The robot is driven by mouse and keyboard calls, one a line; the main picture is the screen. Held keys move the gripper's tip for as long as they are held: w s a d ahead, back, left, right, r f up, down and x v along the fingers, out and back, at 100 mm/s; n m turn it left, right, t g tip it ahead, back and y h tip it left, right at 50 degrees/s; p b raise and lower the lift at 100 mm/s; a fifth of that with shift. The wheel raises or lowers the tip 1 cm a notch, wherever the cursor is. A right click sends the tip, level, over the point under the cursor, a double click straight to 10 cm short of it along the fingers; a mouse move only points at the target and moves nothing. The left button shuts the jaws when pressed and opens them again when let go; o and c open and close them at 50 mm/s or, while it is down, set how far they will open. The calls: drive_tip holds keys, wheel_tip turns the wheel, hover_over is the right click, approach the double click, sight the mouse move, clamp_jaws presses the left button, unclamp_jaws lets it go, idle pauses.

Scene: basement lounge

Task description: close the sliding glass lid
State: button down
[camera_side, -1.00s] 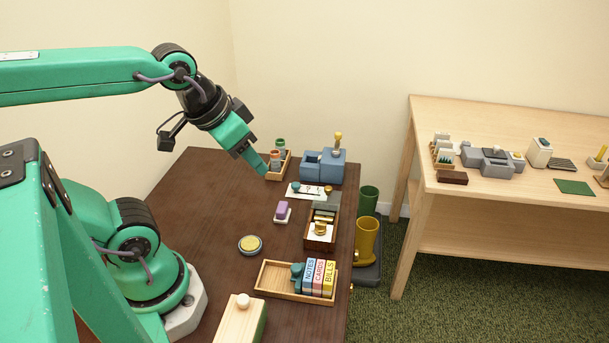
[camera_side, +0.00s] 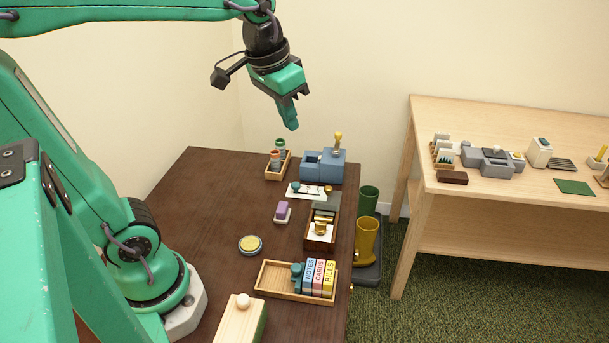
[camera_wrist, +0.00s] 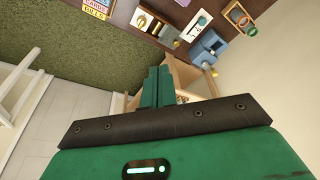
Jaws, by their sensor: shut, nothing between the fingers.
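A small wooden box (camera_side: 320,240) stands near the right edge of the dark table, with light-coloured contents and a gold-coloured item showing in its uncovered front part. A dark greyish pane (camera_side: 326,201), which looks like the sliding glass lid, is at the box's far end. My gripper (camera_side: 292,128) is shut and empty, high above the far part of the table, apart from the box. Its fingers (camera_wrist: 158,72) point away from the wrist camera.
A blue device with a yellow-knobbed lever (camera_side: 324,165) stands beyond the box. A purple block (camera_side: 282,210) lies to its left. A tray of labelled blocks (camera_side: 296,280) is in front. Green and yellow boots (camera_side: 367,240) stand beyond the table's right edge. The table's left-middle is clear.

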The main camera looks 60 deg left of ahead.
drive_tip(key=w+g, duration=0.2)
drive_tip(key=w, duration=0.6)
drive_tip(key=g, duration=0.2)
hover_over(334, 192)
drive_tip(key=d, duration=0.2)
wheel_tip(334, 192, down, 2)
drive_tip(key=w+a+f+g, duration=0.2)
drive_tip(key=w+f+g, duration=0.1)
drive_tip(key=w+f, duration=0.6)
wheel_tip(334, 192, down, 4)
drive_tip(key=shift+w+r+g, duration=0.1)
drive_tip(key=shift+w+g, duration=0.1)
drive_tip(key=shift+g, duration=0.1)
drive_tip(key=shift+f, duration=0.2)
drive_tip(key=x, duration=1)
drive_tip(key=shift+s+r, duration=0.25)
drive_tip(key=shift+s, duration=1.75)
